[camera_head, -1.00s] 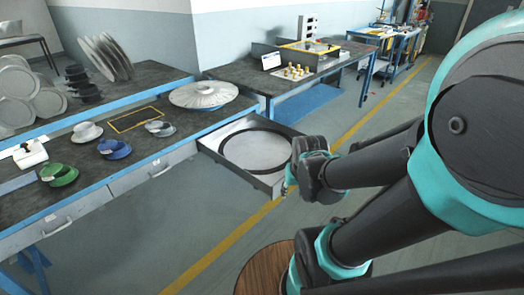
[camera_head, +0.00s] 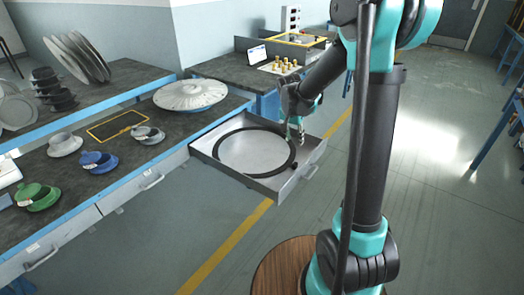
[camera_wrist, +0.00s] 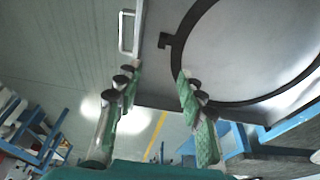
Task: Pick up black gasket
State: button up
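The black gasket (camera_head: 219,150) is a large thin ring lying flat in the open metal drawer (camera_head: 311,163). In the wrist view the gasket (camera_wrist: 178,54) fills the upper right, with a small square tab on its left edge. My gripper (camera_head: 296,132) is over the right end of the drawer, near the gasket's right edge. In the wrist view my gripper (camera_wrist: 159,76) has its green-padded fingers spread with nothing between them. The right finger overlaps the ring in the picture; I cannot tell whether it touches.
The drawer handle (camera_wrist: 126,32) is on the drawer's outer front. The bench at left holds a pale round disc (camera_head: 190,94), a blue flanged part (camera_head: 97,160), a green one (camera_head: 38,196) and a yellow-framed area (camera_head: 117,125). A second table behind holds brass pieces (camera_head: 284,65).

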send_over(295, 163)
jog(key=s, duration=0.2)
jog(key=f, duration=1.1)
jog(key=shift+a, duration=0.3)
jog(key=shift+a+x, duration=0.2)
jog(key=shift+x, duration=2.55)
jog(key=shift+w, duration=0.1)
grip_shut()
